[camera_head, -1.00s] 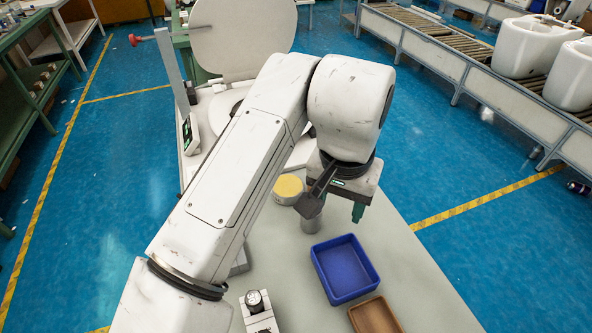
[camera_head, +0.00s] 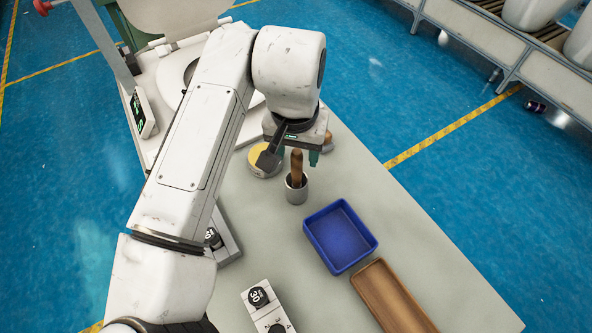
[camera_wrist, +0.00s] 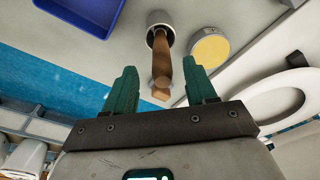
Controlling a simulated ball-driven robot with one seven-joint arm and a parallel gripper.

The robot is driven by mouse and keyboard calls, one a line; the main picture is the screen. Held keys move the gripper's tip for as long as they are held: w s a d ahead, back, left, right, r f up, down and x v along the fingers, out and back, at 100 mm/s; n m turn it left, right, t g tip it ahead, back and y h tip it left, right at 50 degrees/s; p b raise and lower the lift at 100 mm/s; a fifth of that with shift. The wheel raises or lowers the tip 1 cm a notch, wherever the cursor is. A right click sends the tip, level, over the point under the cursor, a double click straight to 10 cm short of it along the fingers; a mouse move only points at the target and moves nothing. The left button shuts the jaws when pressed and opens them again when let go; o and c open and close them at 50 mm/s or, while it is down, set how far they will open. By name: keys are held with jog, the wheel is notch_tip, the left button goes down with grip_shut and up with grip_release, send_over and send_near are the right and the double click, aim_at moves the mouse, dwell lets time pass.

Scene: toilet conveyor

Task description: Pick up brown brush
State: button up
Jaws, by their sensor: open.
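The brown brush (camera_head: 297,165) shows as a brown wooden handle standing in a small grey metal cup (camera_head: 297,190) on the table. In the wrist view the brush handle (camera_wrist: 161,62) rises from the cup (camera_wrist: 160,20) towards my gripper. The brush's lower end is hidden in the cup. My gripper (camera_head: 303,153) is open and empty, just above and behind the handle in the head view. In the wrist view the handle lies between the two green fingers of my gripper (camera_wrist: 160,68), with a gap on each side. I cannot tell how deep it reaches between them.
A round yellow-topped tin (camera_head: 266,160) stands close behind the cup. A blue tray (camera_head: 318,241) and a brown wooden tray (camera_head: 372,283) lie to the right and nearer. A dial device (camera_head: 264,300) sits at the front. A white toilet (camera_head: 183,75) stands at the back.

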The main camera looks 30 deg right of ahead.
aim_at(297, 162)
jog(key=f, duration=0.3)
jog(key=f+p, duration=0.1)
jog(key=shift+w+d+f, duration=0.3)
jog(key=shift+w+f, duration=0.1)
jog(key=shift+c, duration=0.3)
grip_shut()
